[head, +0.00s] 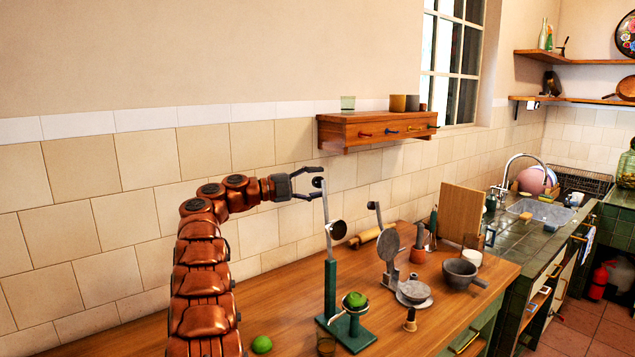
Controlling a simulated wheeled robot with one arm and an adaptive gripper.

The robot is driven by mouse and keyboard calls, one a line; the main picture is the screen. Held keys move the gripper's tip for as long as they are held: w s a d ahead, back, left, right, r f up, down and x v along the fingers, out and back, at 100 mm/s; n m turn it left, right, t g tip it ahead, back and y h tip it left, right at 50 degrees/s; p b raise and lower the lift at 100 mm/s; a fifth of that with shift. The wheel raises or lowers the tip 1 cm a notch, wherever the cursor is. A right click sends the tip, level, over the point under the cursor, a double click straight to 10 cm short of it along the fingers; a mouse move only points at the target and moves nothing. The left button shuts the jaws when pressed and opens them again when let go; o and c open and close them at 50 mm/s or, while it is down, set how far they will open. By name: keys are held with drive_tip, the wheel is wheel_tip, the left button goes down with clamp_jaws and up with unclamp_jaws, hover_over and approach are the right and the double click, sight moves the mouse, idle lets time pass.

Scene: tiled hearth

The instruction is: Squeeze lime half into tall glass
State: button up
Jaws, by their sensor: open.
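A lever press with a green stand (331,290) and base stands on the wooden counter. Its long grey lever (325,210) points up. A green lime piece (355,300) sits in the press's cup, round side up; I cannot tell for sure that it is a half. Another green lime (261,344) lies on the counter to the left. A glass (325,343) stands at the front left of the press base, partly cut by the picture edge. My gripper (320,183) is open at the lever's top knob, its fingers above and below it; contact cannot be told.
A grey press-like tool (388,262), a grey mortar or pan (460,272) and a small bell-like item (410,321) stand to the right. A drawer shelf (370,130) juts from the wall above, holding a small glass (347,103).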

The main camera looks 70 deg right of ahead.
drive_tip(key=shift+s+d, duration=0.2)
drive_tip(key=shift+s, duration=0.05)
drive_tip(key=shift+c, duration=0.2)
clamp_jaws()
idle(0.3)
